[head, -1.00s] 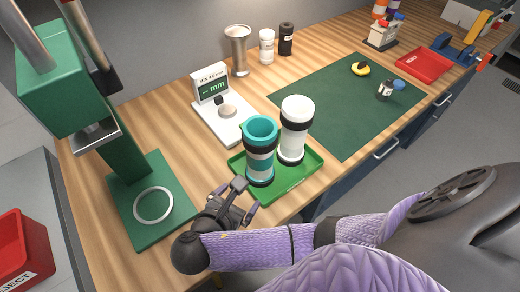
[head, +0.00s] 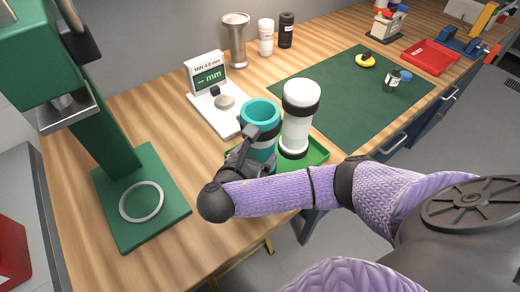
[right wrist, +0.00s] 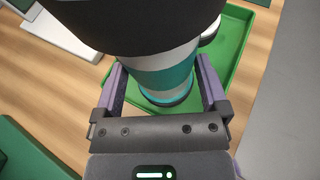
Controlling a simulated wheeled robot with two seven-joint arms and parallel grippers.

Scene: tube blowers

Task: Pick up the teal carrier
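The teal carrier (head: 261,113) stands upright on the green tray (head: 318,152), a cylinder with a teal open top and black, white and teal bands. The white carrier (head: 299,108) with black bands stands just to its right. My right gripper (head: 252,150) is at the near side of the teal carrier and hides its lower part. In the right wrist view, the fingers of the right gripper (right wrist: 163,70) are spread on both sides of the teal carrier (right wrist: 163,80). Whether they touch it is hard to tell. My left gripper is not in view.
A white gauge (head: 212,97) stands behind the carriers. A green press with a ring (head: 141,202) is at the left. A dark green mat (head: 350,105) with small parts lies to the right. A metal cup (head: 236,40) and two bottles stand at the back.

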